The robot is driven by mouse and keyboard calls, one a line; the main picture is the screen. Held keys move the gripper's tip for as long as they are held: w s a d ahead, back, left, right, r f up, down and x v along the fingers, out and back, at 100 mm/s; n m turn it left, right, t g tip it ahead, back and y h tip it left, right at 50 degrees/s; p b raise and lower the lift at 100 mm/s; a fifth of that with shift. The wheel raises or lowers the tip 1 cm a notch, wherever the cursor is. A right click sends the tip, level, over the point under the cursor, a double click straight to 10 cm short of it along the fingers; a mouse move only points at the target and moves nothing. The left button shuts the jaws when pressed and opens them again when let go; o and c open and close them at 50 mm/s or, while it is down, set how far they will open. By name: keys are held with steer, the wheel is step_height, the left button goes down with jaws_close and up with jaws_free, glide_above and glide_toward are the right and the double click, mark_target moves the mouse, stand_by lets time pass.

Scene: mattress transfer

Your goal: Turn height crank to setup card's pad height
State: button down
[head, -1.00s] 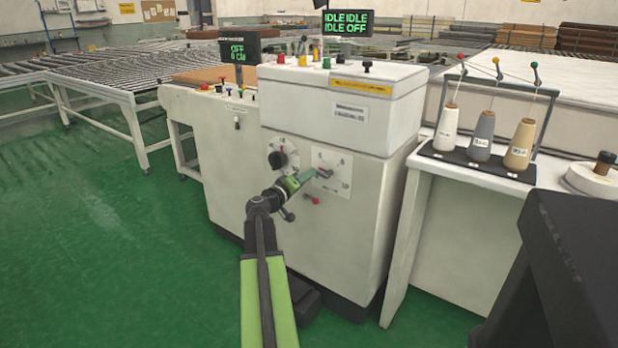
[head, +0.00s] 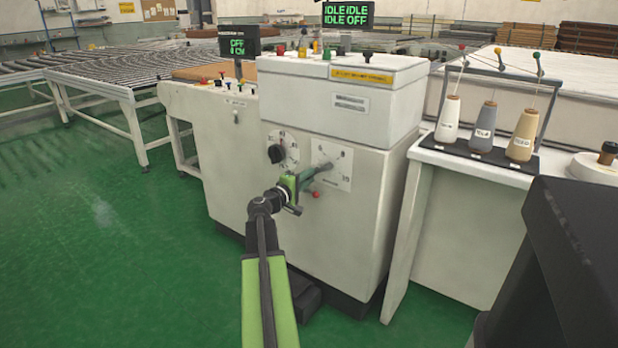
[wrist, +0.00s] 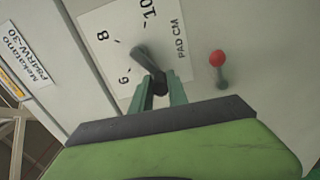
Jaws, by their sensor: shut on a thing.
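The pad height crank (wrist: 147,60) is a dark lever on a white dial plate (wrist: 117,50) marked "PAD CM", with 6, 8 and 10 readable in the wrist view. The crank's arm points between the 6 and 8 marks. My gripper (wrist: 158,92) is shut on the crank's near end. In the head view my gripper (head: 314,175) reaches the dial on the white machine's front, and the fingers partly hide the crank. I see no setup card that I can make out.
A red-knobbed lever (wrist: 217,60) sticks out close right of the dial. A second dark knob (head: 276,154) is left of it. The display (head: 347,15) reads IDLE and OFF. A side table (head: 470,168) with thread cones stands right. Green floor is clear at left.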

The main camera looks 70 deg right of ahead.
steer(key=shift+w, duration=0.15)
steer(key=c, duration=1.3)
jaws_free()
steer(key=shift+f, duration=0.1)
steer(key=shift+c, duration=0.2)
steer(key=shift+o, duration=0.2)
steer(key=shift+a, duration=0.1)
steer(key=v, duration=1.7)
steer(key=shift+a, duration=0.2)
